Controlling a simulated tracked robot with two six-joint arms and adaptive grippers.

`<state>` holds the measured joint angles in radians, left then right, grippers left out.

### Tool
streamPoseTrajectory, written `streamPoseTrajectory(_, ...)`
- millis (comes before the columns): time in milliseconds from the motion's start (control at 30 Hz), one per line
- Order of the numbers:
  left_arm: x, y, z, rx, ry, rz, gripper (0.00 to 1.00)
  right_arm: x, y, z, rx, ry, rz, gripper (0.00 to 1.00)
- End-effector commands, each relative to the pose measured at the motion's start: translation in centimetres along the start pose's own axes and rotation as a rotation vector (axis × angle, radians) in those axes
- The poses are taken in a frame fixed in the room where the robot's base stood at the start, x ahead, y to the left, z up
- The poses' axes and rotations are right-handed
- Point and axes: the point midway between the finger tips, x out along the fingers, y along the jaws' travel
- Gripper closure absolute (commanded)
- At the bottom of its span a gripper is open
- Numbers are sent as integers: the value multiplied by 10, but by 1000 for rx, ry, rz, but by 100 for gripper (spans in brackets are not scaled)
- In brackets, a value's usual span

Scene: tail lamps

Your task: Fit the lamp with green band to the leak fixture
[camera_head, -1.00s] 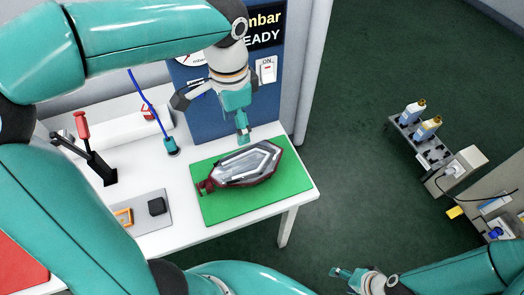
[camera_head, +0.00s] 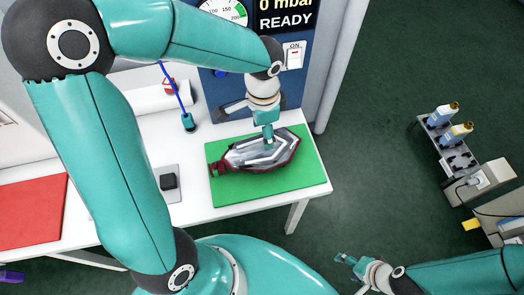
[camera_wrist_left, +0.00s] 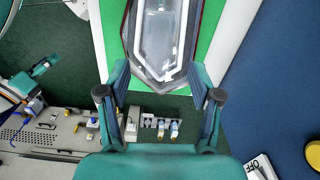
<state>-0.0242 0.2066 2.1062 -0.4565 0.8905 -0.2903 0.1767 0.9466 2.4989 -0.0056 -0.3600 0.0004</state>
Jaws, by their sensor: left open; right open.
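A tail lamp (camera_head: 247,160) with a clear lens, a pale inner outline and a dark red rim lies on the green mat (camera_head: 300,181). I see no green band on it. My left gripper (camera_head: 268,146) is open, pointing down over the lamp's far side. In the left wrist view the lamp (camera_wrist_left: 163,35) shows just beyond and between the spread fingers (camera_wrist_left: 160,78); contact cannot be told. My right gripper (camera_head: 345,258) is open and empty, low at the lower right, away from the table. I cannot pick out the leak fixture with certainty; my left arm hides part of the table.
Behind the mat stands a blue panel (camera_head: 293,100) with a gauge, a READY display and a switch. A blue hose ends at a fitting (camera_head: 189,122) left of the mat. A red mat (camera_head: 35,212) lies at left. A rack with bottles (camera_head: 443,115) stands at right.

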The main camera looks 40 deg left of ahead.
Motion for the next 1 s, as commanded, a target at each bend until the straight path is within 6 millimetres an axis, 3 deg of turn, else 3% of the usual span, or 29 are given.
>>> streamPoseTrajectory(400, 48, 2, 3, 1, -2, 2, 35, -5, -2, 0, 0, 0, 0, 36)
streamPoseTrajectory(1000, 53, 2, 2, 1, 0, 0, 35, -2, -1, 0, 0, 0, 0, 36)
